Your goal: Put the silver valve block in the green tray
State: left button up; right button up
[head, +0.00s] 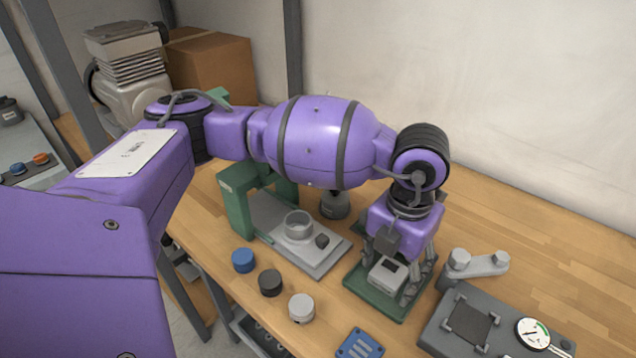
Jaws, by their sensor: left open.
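The silver valve block (384,279) is a small light-grey block with a dark top opening. It sits in the green tray (364,290), a flat tray on the wooden table right of centre. My left gripper (396,270) points down over the tray, open, with its fingers around the block's far part and right side. Whether a finger touches the block cannot be told. The gripper and its wrist hide the tray's back part. My right gripper is not in view.
A green press-like stand (236,207) with a grey base and metal ring (298,224) stands left of the tray. Blue (243,260), black (270,282) and white (301,307) caps lie in front. A grey gauge fixture (448,327) is at the right. The right-rear table is clear.

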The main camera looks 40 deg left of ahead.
aim_at(391, 271)
pick_arm(q)
notch_tip(391, 271, up, 12)
jog(key=shift+r, duration=0.25)
dwell(0.4)
